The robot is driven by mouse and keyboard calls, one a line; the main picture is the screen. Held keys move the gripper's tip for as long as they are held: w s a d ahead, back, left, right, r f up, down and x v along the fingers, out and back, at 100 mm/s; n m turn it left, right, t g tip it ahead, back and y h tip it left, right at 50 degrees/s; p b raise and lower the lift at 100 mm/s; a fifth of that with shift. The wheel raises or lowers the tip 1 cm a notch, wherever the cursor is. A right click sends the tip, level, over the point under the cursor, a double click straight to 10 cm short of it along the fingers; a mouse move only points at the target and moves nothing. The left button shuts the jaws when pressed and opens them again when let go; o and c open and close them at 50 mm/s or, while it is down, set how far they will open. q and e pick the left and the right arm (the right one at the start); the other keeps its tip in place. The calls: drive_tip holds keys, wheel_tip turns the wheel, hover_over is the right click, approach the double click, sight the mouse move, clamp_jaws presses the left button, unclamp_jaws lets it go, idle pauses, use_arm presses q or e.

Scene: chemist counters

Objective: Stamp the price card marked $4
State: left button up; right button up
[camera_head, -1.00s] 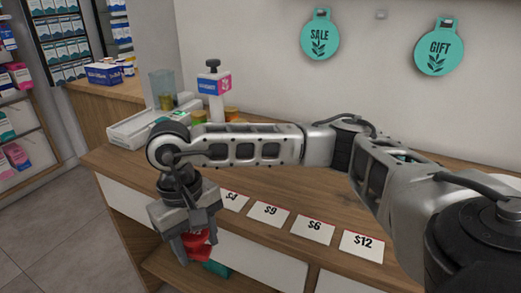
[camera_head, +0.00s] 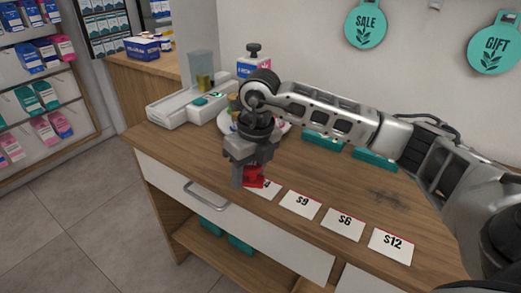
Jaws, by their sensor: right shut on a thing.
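Several white price cards with red top edges lie in a row on the wooden counter. The leftmost card (camera_head: 268,194) is partly covered by my right gripper and the red stamp, so its mark is mostly hidden now. The other cards read $9 (camera_head: 301,205), $6 (camera_head: 343,224) and $12 (camera_head: 391,246). My right gripper (camera_head: 248,177) points down and is shut on a red stamp (camera_head: 255,176). The stamp is over or beside the upper left part of the leftmost card; I cannot tell whether it touches. My left gripper is not in view.
Two teal blocks (camera_head: 375,160) lie behind the cards. A white device (camera_head: 185,106) and a pump bottle (camera_head: 253,66) stand at the back left. A drawer with a metal handle (camera_head: 207,195) is in the counter front.

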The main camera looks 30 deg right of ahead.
sight(261, 179)
drive_tip(key=shift+w+d+f+m+h, duration=0.15)
drive_tip(key=shift+w+d+m+h, duration=0.4)
drive_tip(key=shift+m, duration=2)
drive_tip(key=shift+w+d+f+m+h, duration=0.15)
drive_tip(key=shift+d+m, duration=0.75)
drive_tip(key=shift+m, duration=1.7)
drive_tip(key=shift+w+d+f+m+h, duration=0.3)
drive_tip(key=shift+d+m, duration=0.45)
drive_tip(key=shift+m, duration=1.8)
wheel_tip(261, 179, down, 3)
drive_tip(key=b, duration=0.2)
drive_tip(key=shift+f+b, duration=0.1)
drive_tip(key=shift+b, duration=0.3)
drive_tip(key=shift+f, duration=0.15)
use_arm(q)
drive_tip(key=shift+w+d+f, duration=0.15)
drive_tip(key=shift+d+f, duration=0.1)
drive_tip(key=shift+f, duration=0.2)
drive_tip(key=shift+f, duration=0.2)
use_arm(e)
drive_tip(key=shift+f, duration=0.15)
use_arm(q)
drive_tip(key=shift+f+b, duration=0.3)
drive_tip(key=shift+b, duration=0.25)
use_arm(e)
drive_tip(key=shift+f, duration=0.55)
